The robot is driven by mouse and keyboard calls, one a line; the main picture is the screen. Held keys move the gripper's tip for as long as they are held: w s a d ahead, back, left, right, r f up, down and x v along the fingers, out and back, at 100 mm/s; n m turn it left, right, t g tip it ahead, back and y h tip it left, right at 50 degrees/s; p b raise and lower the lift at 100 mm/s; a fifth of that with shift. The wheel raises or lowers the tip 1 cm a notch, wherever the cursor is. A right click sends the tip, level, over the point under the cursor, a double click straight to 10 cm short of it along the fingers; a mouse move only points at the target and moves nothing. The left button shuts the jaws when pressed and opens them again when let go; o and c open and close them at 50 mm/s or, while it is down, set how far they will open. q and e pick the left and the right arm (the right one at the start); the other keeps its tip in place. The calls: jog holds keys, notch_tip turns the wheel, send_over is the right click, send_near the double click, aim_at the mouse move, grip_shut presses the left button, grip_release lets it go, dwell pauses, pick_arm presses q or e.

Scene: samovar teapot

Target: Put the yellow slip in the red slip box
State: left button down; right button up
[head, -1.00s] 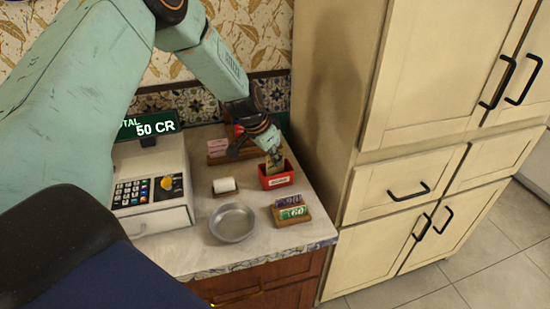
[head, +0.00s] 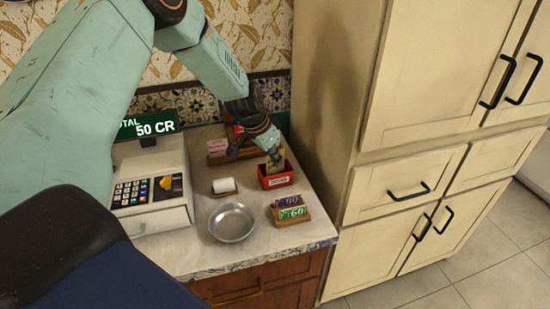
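The red slip box (head: 276,181) stands on the counter, with a white label on its front. The yellow slip (head: 274,160) is upright at the box's opening, its lower part hidden behind the front wall. My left gripper (head: 272,151) is directly above the box, pointing down, with its fingertips at the slip's upper edge. The fingers are small and partly hidden, so I cannot tell whether they still grip the slip. My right gripper is not in view.
A holder (head: 291,213) with purple and green cards stands in front of the box. A pink-slip holder (head: 217,149) is behind. A tall cabinet (head: 335,130) stands close on the right.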

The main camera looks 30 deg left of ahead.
pick_arm(q)
jog(key=c, duration=2.1)
grip_release()
jog(key=o, duration=0.7)
jog(key=shift+c, duration=0.2)
jog(key=shift+o, duration=0.3)
jog(key=o, duration=0.3)
jog(key=shift+o, duration=0.2)
jog(key=shift+r+p, duration=2.9)
jog(key=shift+r, duration=0.7)
